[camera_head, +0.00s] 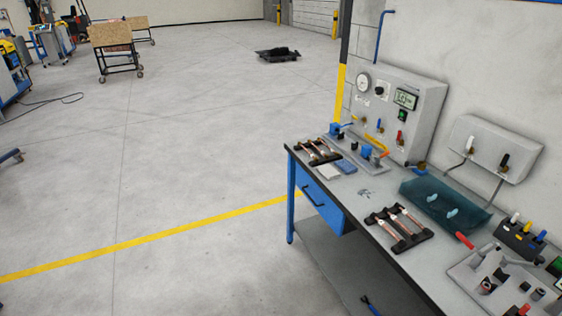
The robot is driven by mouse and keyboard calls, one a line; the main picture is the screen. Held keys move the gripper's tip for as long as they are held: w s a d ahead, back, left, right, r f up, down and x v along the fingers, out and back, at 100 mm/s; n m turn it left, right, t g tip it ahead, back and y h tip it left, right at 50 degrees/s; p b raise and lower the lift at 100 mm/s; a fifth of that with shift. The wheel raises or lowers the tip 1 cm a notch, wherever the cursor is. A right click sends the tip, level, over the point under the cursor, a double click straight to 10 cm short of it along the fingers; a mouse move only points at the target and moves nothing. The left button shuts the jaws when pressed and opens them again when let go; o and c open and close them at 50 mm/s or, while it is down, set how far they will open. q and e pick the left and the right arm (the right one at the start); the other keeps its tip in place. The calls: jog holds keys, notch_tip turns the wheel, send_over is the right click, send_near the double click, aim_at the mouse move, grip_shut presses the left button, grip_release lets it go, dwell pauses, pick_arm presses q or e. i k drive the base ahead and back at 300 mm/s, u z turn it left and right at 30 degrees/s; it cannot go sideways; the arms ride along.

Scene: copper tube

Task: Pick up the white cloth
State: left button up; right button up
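The white cloth (328,172) looks like a small, flat, pale square. It lies on the workbench (365,208) near its front left edge, just in front of a rack of copper tubes (317,152).
A grey gauge panel (420,112) stands behind the cloth against the wall. A second tube rack (399,228) and a teal tray (447,207) lie to the right. A blue drawer (320,203) is below the bench top. The floor (180,185) to the left is open.

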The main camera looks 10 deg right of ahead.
aim_at(328, 171)
jog(key=u, duration=0.25)
jog(key=i, duration=1)
jog(key=z, duration=0.55)
jog(key=i, duration=0.85)
jog(key=z, duration=0.5)
